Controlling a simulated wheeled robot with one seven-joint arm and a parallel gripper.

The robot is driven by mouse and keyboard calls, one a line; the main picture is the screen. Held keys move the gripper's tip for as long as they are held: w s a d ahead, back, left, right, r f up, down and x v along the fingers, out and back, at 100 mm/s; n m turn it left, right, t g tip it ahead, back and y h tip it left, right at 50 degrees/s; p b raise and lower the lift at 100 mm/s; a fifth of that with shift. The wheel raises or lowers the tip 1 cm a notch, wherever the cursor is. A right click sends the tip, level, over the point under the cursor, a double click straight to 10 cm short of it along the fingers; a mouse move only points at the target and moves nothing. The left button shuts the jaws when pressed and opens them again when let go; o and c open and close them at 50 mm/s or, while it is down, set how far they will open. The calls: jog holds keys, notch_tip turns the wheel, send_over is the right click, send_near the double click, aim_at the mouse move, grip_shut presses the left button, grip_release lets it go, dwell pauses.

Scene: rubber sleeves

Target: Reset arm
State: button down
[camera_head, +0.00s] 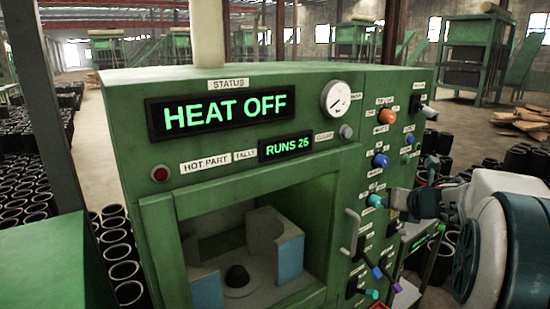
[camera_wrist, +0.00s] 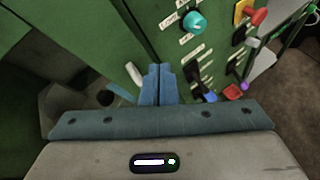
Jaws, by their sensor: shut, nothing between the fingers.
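My gripper (camera_wrist: 158,85) is shut and empty in the wrist view, its two blue-grey fingers together, pointing at the green machine. In the head view my gripper (camera_head: 392,199) is at the right, its tip close to a teal knob (camera_head: 375,201) on the side panel; I cannot tell from there whether it touches. In the wrist view the teal knob (camera_wrist: 194,22) is above and right of the fingertips, apart from them.
The machine's open chamber (camera_head: 250,250) holds pale curved blocks and a dark round piece. A pale handle (camera_head: 350,232), a blue knob (camera_head: 381,160) and several coloured switches crowd the panel near my gripper. Black sleeves (camera_head: 115,255) stand in rows on the left.

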jog(key=s+a+r+m+h, duration=0.25)
jog(key=s+m+h, duration=0.4)
jog(key=m, duration=1.15)
jog(key=s+a+f+m+g+y, duration=0.1)
jog(key=s+a+f+m+g, duration=0.1)
jog(key=s+a+f+m, duration=0.2)
jog(key=s+a+f+m+g+y, duration=0.1)
jog(key=s+a+f+m+g, duration=0.2)
jog(key=s+m, duration=0.4)
jog(key=s+a+f+m+g+y, duration=0.2)
jog(key=s+a+f+m, duration=0.3)
jog(key=s, duration=0.6)
jog(key=shift+s+a+f+m+g, duration=0.15)
jog(key=shift+s+a+m+g, duration=0.25)
jog(key=shift+a+g, duration=0.4)
